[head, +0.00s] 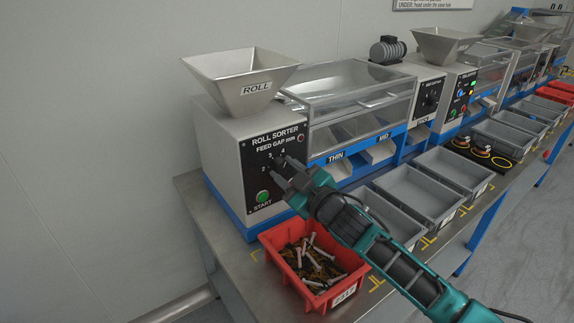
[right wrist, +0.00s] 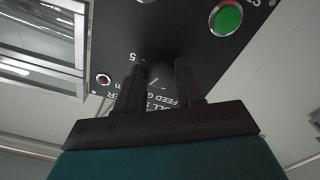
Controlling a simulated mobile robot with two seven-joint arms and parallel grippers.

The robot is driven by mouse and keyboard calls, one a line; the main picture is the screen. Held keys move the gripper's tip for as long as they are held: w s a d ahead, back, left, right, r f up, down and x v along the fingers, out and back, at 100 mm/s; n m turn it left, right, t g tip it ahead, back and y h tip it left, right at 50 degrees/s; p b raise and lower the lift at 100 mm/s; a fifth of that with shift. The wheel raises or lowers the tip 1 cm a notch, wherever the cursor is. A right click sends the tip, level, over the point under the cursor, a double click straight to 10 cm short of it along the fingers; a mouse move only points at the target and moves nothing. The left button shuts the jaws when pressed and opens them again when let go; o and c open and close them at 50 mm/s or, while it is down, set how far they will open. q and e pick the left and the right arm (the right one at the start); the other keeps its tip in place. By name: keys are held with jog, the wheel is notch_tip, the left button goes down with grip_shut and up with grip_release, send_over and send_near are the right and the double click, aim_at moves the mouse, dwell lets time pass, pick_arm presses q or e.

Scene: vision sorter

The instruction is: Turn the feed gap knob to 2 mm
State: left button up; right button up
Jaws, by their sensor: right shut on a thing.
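The roll sorter (head: 222,145) is a pale machine with a black front panel marked "FEED GAP mm". The feed gap knob (right wrist: 160,56) is a dark shape on that black panel, largely hidden by my fingers. My right gripper (head: 281,175) reaches the panel and is shut on the knob; in the right wrist view its two dark fingers (right wrist: 160,83) stand either side of it. Scale numbers 2, 3 and 4 show beside it in the head view. I cannot tell which mark the knob points to. My left gripper is not in view.
The green START button (head: 263,196) is just below the knob. A red bin (head: 271,262) of mixed screws or similar parts stands under my right arm. Grey trays (head: 432,205) line the bench to the right. A steel hopper (head: 240,90) tops the sorter.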

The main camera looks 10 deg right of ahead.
jog(key=shift+r+n+p, duration=0.1)
jog(key=shift+n+p, duration=0.25)
jog(key=shift+n, duration=0.55)
jog(key=shift+n+p, duration=0.3)
jog(key=shift+n, duration=1.6)
jog(key=n+p, duration=0.1)
jog(key=n, duration=0.9)
jog(key=shift+p, duration=0.35)
jog(key=n, duration=0.3)
jog(key=shift+n, duration=0.3)
jog(key=n, duration=0.4)
jog(key=shift+p, duration=0.4)
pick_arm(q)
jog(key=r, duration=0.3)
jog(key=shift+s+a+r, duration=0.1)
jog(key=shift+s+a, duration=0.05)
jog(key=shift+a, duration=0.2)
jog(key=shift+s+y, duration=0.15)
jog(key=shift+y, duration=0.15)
pick_arm(e)
jog(key=shift+n, duration=0.3)
